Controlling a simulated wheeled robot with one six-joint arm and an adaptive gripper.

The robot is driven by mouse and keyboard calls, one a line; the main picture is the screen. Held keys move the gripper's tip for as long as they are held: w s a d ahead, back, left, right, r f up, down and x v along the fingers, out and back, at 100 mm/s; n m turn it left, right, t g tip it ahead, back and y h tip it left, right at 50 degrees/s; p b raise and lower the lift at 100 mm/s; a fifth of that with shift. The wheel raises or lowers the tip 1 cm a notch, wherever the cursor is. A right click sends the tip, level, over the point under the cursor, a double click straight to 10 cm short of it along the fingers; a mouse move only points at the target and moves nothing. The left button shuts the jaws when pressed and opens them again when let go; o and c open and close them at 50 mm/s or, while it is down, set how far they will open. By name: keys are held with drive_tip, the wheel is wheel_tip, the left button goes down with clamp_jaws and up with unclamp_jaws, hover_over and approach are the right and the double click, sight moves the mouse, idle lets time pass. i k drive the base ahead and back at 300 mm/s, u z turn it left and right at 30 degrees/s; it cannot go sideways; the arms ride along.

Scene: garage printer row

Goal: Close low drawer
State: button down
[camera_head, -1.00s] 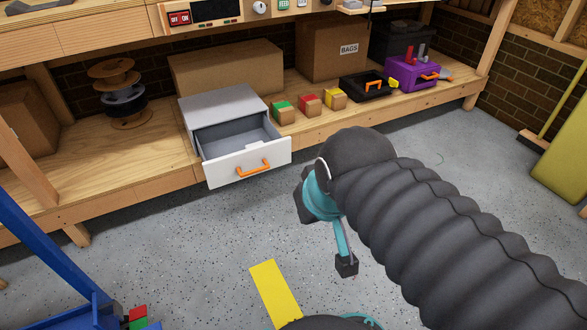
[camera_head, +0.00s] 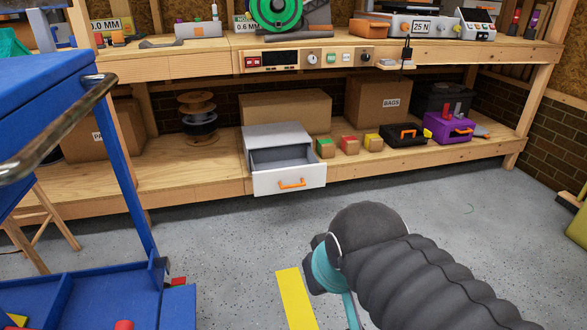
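The low drawer (camera_head: 289,180) has a white front with an orange handle (camera_head: 291,183). It is pulled out of its grey cabinet (camera_head: 274,134), and its grey inside shows from above. The cabinet stands on the lower shelf of the wooden bench. My gripper (camera_head: 335,280) is at the lower middle right, in front of and apart from the drawer, over the floor. It is seen from behind, with its teal part showing and its fingertips hidden or cut off, so I cannot tell whether it is open.
A blue cart (camera_head: 75,75) stands close on the left. Small coloured boxes (camera_head: 349,145), a black toolbox (camera_head: 404,135) and a purple box (camera_head: 448,130) stand right of the cabinet. Spools (camera_head: 198,118) stand left. The speckled floor (camera_head: 225,235) before the drawer is clear.

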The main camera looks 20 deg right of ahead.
sight(290, 168)
drive_tip(key=u, duration=0.05)
drive_tip(key=i, duration=1.35)
drive_tip(key=z, duration=0.75)
